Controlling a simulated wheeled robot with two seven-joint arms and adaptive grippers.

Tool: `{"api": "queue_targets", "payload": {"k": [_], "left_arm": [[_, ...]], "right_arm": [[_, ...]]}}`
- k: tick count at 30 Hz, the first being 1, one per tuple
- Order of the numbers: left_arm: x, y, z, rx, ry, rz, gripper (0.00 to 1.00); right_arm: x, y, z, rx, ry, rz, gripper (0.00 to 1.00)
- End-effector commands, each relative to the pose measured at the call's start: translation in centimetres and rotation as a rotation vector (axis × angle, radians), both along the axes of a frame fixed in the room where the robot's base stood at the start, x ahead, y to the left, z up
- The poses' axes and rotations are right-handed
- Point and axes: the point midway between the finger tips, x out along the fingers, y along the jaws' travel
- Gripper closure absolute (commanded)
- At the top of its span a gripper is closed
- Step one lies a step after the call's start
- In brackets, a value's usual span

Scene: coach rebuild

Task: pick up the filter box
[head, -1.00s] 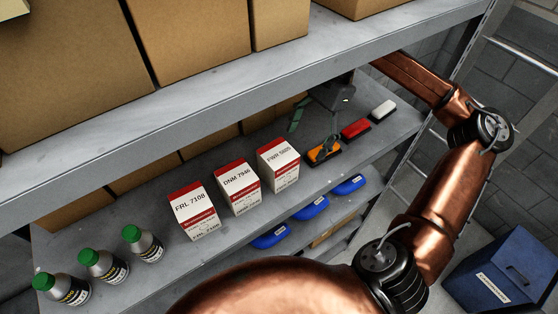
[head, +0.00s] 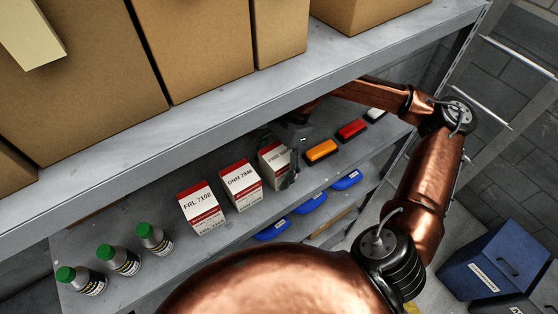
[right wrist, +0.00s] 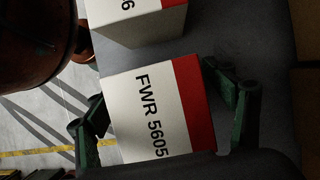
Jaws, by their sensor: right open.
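Three white-and-red filter boxes stand in a row on the lower shelf: FRL 7108 (head: 202,208), DNM 7946 (head: 241,186) and FWR 5605 (head: 272,168). My right gripper (head: 279,156) is at the FWR 5605 box and partly hides it in the head view. In the right wrist view the FWR 5605 box (right wrist: 150,110) lies between the two green fingers of the open gripper (right wrist: 166,118), one on each side. A gap shows at the right finger; contact at the left one I cannot tell. My left gripper is not in view.
Orange (head: 321,151) and red (head: 352,129) lights lie right of the boxes. Green-capped bottles (head: 121,259) stand to the left. The upper shelf (head: 190,133) with cardboard boxes (head: 200,45) hangs close above my right forearm. Blue cases (head: 310,204) lie on a lower level.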

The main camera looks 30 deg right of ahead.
Motion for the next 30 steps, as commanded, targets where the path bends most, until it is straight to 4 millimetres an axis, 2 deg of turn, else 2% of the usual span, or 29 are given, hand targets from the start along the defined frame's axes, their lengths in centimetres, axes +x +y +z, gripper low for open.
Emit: {"api": "queue_targets", "payload": {"k": [8, 30], "left_arm": [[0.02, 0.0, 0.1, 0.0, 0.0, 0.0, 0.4], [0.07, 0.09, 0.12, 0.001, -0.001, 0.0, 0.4]], "right_arm": [[-0.05, 0.14, -0.44, 0.0, 0.001, 0.001, 0.23], [-0.03, 0.14, -0.37, 0.0, 0.0, 0.001, 0.73]]}}
